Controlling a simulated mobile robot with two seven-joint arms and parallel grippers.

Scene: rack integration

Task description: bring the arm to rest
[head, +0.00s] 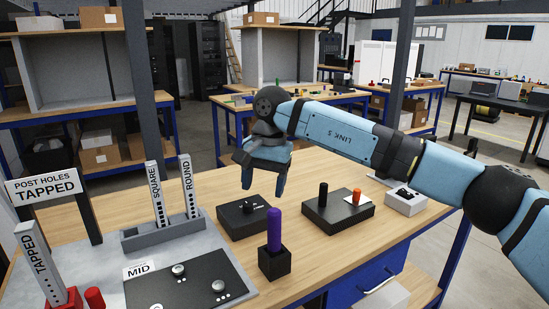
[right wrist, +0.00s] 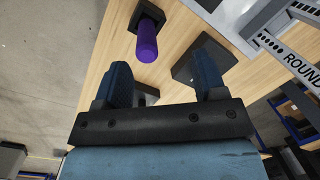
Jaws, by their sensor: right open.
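My right arm reaches in from the right in the head view, its upper links blue and black. My right gripper (head: 262,178) points down above the wooden workbench (head: 345,245), open and empty. In the right wrist view its two dark blue fingers (right wrist: 165,85) stand apart with nothing between their tips. A purple cylinder (head: 274,229) stands upright in a small black square holder (head: 274,262) in front of the gripper, apart from it. The cylinder also shows in the right wrist view (right wrist: 147,42). My left gripper is not in view.
A black box (head: 236,224) lies below the gripper. A larger black box (head: 325,218) with black and orange knobs stands to its right. At left are a grey tray (head: 130,240) with SQUARE and ROUND posts, a MID panel (head: 165,298), a TAPPED post (head: 42,265) and a sign (head: 45,188).

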